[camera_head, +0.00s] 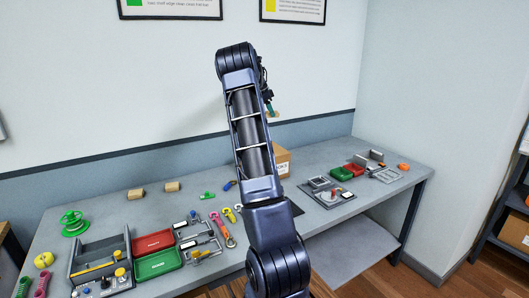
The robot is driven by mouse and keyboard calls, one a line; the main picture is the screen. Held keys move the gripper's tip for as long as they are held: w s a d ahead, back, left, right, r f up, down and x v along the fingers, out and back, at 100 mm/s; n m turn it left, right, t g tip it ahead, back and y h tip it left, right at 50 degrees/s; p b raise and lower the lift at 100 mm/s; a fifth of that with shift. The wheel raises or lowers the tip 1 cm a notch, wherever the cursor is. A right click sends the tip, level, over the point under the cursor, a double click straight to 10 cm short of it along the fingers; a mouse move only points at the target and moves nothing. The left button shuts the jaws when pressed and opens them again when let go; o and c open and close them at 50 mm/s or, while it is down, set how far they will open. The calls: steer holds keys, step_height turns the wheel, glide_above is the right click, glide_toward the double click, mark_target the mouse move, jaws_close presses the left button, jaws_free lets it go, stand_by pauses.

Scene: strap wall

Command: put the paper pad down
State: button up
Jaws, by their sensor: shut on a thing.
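My gripper (269,101) is partly hidden behind my raised arm. It is up in front of the wall, high above the back of the bench. It is shut on a small tan thing (275,114), of which only a sliver shows beside the arm. I take this to be the paper pad, but its shape is too small and hidden to confirm. The grey bench (110,208) runs along the wall below it.
A cardboard box (283,161) stands behind my arm. Red (153,243) and green (158,263) trays and a grey fixture (100,256) fill the left front. More fixtures (331,192) stand at right. Bare bench shows at the back left and far right.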

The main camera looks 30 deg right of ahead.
steer(key=shift+s+d+r, duration=0.3)
steer(key=shift+s+d, duration=0.05)
steer(key=shift+d, duration=0.2)
steer(key=shift+s+d, duration=0.15)
step_height(320, 180, down, 20)
steer(key=shift+r, duration=0.15)
steer(key=o, duration=0.9)
steer(key=shift+o, duration=0.2)
